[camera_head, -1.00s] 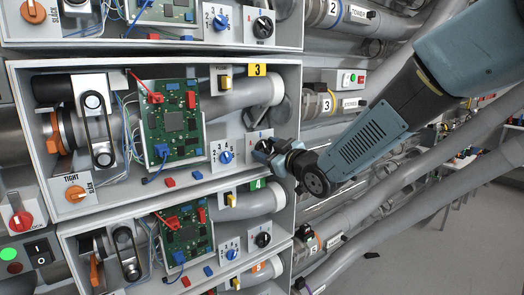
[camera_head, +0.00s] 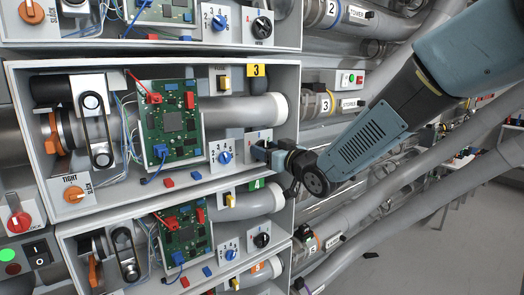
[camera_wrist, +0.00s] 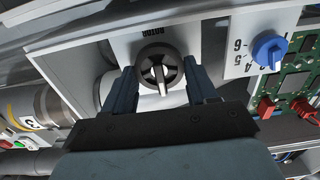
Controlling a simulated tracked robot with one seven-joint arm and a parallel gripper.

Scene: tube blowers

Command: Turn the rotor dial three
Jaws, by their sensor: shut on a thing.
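Rotor dial three (camera_wrist: 159,72) is a round black knob with a pale pointer bar, under the label ROTOR in the wrist view. The bar stands nearly upright in that picture. My gripper (camera_wrist: 160,68) has one finger on each side of the dial and is shut on it. In the head view my gripper (camera_head: 262,151) is at the right end of the box with the yellow 3 tag (camera_head: 257,71), and it hides most of the dial.
A blue numbered dial (camera_head: 225,157) sits left of my gripper, with a green circuit board (camera_head: 172,120) beyond it. A grey pipe (camera_head: 245,108) runs above. The box below has its own black dial (camera_head: 261,240). Thick pipes run at right.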

